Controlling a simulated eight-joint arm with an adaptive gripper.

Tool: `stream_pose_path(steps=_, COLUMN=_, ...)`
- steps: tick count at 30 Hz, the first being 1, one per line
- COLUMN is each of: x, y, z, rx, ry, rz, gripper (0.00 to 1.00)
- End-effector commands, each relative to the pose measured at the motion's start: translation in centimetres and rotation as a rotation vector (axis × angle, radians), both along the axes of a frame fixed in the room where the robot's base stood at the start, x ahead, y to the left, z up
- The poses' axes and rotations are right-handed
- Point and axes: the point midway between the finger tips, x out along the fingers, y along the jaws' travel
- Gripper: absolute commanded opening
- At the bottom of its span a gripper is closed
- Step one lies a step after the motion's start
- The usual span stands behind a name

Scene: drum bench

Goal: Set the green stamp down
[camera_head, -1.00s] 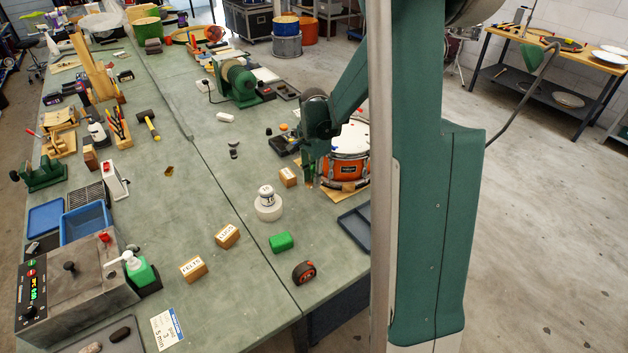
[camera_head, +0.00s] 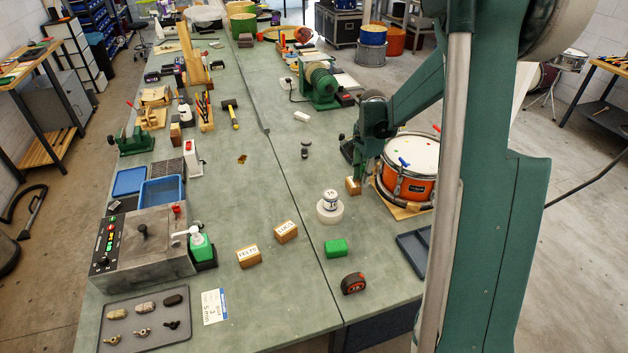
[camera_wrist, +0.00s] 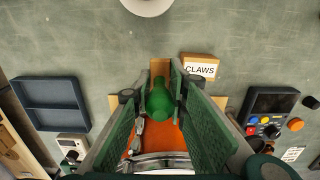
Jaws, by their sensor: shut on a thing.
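The green stamp (camera_wrist: 160,101) is in the wrist view, with a rounded green handle held between my two fingers. My gripper (camera_wrist: 163,82) is shut on it. A tan patch shows just past the stamp between the fingertips; I cannot tell whether it is part of the stamp or the board below. In the head view my gripper (camera_head: 362,178) is low over the bench, between the CLAWS box (camera_head: 353,187) and the orange drum (camera_head: 409,172). The stamp cannot be made out there. The stamp's underside is hidden, so contact with the bench cannot be told.
The drum stands on a board close to my gripper. A white round stand with a jar (camera_head: 330,208), a green block (camera_head: 336,248), a tape measure (camera_head: 353,283) and a dark tray (camera_wrist: 50,104) are nearby. Bare bench (camera_head: 280,190) lies left of the jar.

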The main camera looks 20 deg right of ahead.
Motion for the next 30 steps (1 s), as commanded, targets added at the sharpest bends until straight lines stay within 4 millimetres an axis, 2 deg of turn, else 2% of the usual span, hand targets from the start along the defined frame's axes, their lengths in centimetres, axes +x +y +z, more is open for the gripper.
stream_pose_path(steps=1, x=1.6, y=0.8, z=0.1, rx=0.0, ry=0.0, rz=0.005, gripper=0.05)
stream_pose_path(steps=9, x=9.3, y=4.9, z=0.2, rx=0.0, ry=-0.001, rz=0.007, gripper=0.05)
stream_pose_path(steps=18, x=16.4, y=10.1, z=0.1, rx=0.0, ry=-0.001, rz=0.008, gripper=0.05)
stream_pose_path(steps=24, x=19.0, y=12.4, z=-0.1, rx=0.0, ry=-0.002, rz=0.007, gripper=0.05)
stream_pose_path(steps=30, x=19.8, y=13.2, z=-0.1, rx=0.0, ry=-0.002, rz=0.007, gripper=0.05)
